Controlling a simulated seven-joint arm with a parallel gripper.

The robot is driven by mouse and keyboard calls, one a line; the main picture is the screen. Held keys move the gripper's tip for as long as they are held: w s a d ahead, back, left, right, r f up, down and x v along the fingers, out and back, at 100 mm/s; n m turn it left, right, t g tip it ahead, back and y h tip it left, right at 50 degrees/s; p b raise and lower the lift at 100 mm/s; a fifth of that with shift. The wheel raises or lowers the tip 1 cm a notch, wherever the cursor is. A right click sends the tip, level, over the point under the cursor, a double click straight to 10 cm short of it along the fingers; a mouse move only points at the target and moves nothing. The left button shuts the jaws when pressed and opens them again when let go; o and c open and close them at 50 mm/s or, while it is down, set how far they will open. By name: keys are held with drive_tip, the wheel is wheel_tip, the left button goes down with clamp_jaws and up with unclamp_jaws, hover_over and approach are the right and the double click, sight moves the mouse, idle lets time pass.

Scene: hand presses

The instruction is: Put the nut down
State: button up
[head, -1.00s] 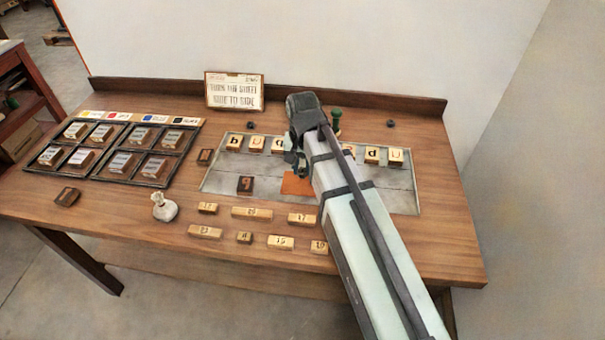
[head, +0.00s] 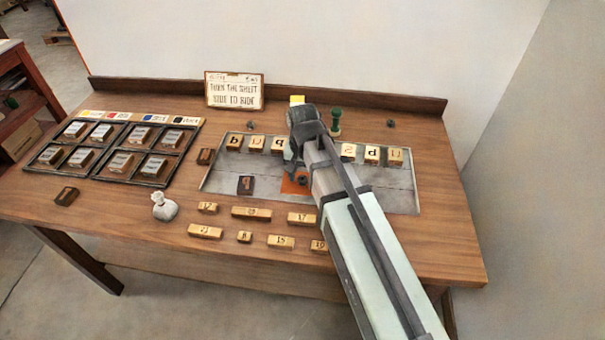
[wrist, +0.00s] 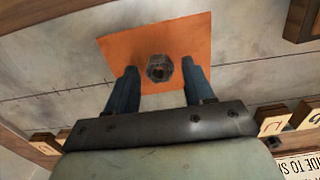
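The nut (wrist: 159,69) is a small dark hex piece with a hole. It appears to lie flat on the orange square (wrist: 116,50), near its middle. In the head view the nut (head: 302,180) shows as a dark spot on the orange patch (head: 290,188). My gripper (wrist: 158,80) is open, with one finger on each side of the nut and a visible gap to both. In the head view my gripper (head: 294,168) is just above and behind the nut, partly hidden by my wrist.
Letter blocks (head: 372,154) stand in a row along the back of the grey plate (head: 395,195). A dark block (head: 245,185) lies left of the orange patch. Wooden number blocks (head: 252,213) lie in front. A green knob piece (head: 336,121) stands behind.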

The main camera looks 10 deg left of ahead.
sight(302, 178)
wheel_tip(302, 178, up, 12)
drive_tip(key=shift+r, duration=0.15)
idle(0.8)
idle(6.5)
